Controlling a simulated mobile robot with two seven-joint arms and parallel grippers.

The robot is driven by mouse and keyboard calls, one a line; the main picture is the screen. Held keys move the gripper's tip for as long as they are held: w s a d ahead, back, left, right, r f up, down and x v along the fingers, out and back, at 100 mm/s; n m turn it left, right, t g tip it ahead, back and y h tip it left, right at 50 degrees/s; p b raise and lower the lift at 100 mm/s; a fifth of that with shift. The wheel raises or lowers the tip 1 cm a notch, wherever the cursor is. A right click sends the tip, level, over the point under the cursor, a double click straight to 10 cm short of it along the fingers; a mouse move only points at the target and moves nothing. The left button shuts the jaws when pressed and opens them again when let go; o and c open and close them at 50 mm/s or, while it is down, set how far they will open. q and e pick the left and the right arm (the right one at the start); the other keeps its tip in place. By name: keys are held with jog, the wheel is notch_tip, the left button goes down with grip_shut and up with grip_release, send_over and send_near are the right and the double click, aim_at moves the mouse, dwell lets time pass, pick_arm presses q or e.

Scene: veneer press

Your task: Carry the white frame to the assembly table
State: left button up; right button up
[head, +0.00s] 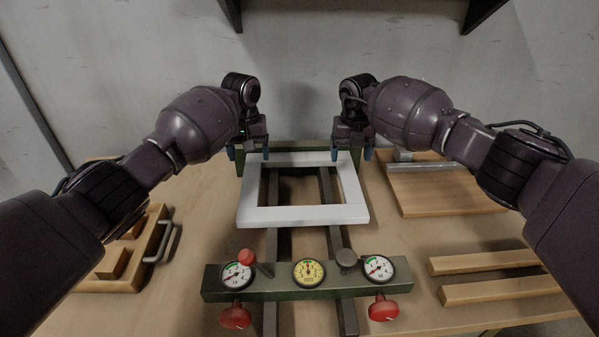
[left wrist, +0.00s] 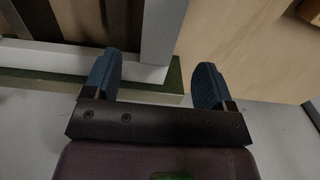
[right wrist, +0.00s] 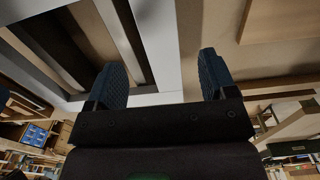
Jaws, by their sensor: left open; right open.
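The white frame (head: 302,215) is a flat rectangle with an open middle, lying across the dark rails of the press in the middle of the table. My left gripper (head: 249,152) is open over the frame's far left corner; in the left wrist view its blue fingers (left wrist: 157,84) stand apart with the frame's corner (left wrist: 150,72) between or just beyond them. My right gripper (head: 351,153) is open at the far right corner; in the right wrist view its fingers (right wrist: 162,82) stand either side of the frame's edge (right wrist: 163,50). I cannot tell whether any finger touches the frame.
The press's green front beam (head: 309,282) carries several gauges and red knobs (head: 384,308). A wooden tray (head: 160,225) with blocks and a metal handle stands at the left. A wooden board (head: 440,190) and two wooden strips (head: 490,262) lie at the right. A grey wall is behind.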

aim_at(252, 173)
pick_arm(q)
jog(key=shift+f, duration=3.2)
pick_arm(e)
jog(key=shift+f, duration=3.15)
pick_arm(q)
jog(key=c, duration=1.4)
pick_arm(e)
jog(key=c, duration=1.4)
